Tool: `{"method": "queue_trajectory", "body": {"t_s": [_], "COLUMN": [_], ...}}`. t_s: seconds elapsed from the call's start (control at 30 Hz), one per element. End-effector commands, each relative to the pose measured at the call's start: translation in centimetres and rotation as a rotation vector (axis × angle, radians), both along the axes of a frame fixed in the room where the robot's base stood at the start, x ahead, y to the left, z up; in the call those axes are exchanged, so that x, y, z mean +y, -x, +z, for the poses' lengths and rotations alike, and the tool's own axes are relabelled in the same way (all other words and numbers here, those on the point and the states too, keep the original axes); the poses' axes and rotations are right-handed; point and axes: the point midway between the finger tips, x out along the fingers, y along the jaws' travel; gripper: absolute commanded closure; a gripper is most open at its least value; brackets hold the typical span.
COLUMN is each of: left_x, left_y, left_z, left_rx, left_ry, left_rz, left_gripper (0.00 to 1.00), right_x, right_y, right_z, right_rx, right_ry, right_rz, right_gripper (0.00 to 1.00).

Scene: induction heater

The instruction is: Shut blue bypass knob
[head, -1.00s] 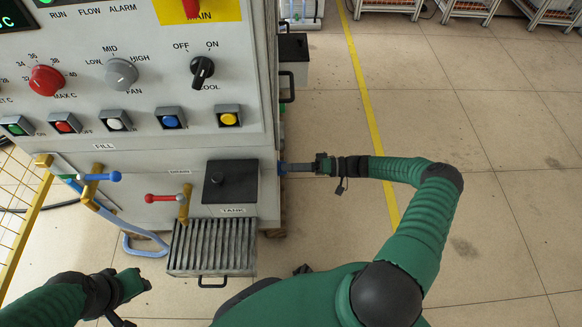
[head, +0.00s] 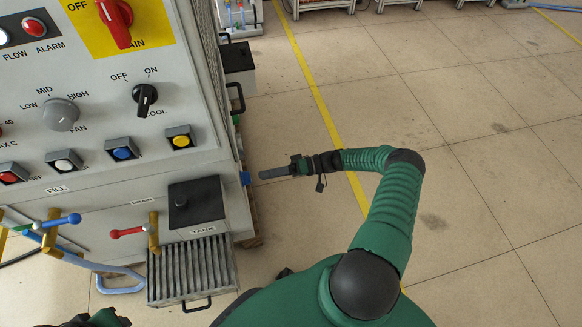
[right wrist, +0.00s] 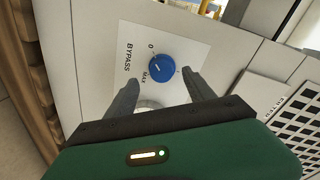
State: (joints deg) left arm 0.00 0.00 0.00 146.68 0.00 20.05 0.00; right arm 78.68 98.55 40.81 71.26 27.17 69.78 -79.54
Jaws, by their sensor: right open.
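The blue bypass knob (right wrist: 162,67) sits on a white plate (right wrist: 188,42) marked BYPASS, 0 and MAX in the right wrist view. A short pale mark shows on its face; its exact setting is hard to read. In the head view the knob (head: 245,178) is a small blue bit on the machine's right side. My right gripper (right wrist: 158,84) is open, its two fingers on either side of the knob's lower part in the picture, holding nothing. In the head view the right gripper (head: 262,175) is just right of the knob with a small gap.
The machine front (head: 100,215) carries several buttons and dials. A black tank lid (head: 196,203) and a slatted grille (head: 192,270) are below. Red (head: 128,232) and blue (head: 62,221) valve handles stick out. Floor right of the machine is open.

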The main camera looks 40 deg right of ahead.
Motion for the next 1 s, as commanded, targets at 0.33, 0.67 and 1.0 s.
{"method": "queue_trajectory", "body": {"t_s": [0.33, 0.67, 1.0], "left_x": [0.0, 0.0, 0.0], "left_y": [0.0, 0.0, 0.0], "left_z": [1.2, 1.0, 1.0], "left_rx": [0.000, 0.000, 0.000], "left_ry": [0.000, 0.000, 0.000], "left_rz": [0.000, 0.000, 0.000], "left_gripper": [0.64, 0.64, 0.64], "right_x": [-8.0, -10.1, -10.1], "right_y": [5.5, 7.0, 6.9], "right_z": [0.5, 0.6, 0.6], "right_rx": [0.004, 0.004, 0.003], "right_ry": [0.002, 0.000, 0.000], "right_rz": [-0.002, 0.002, 0.001], "right_gripper": [0.38, 0.38, 0.38]}}
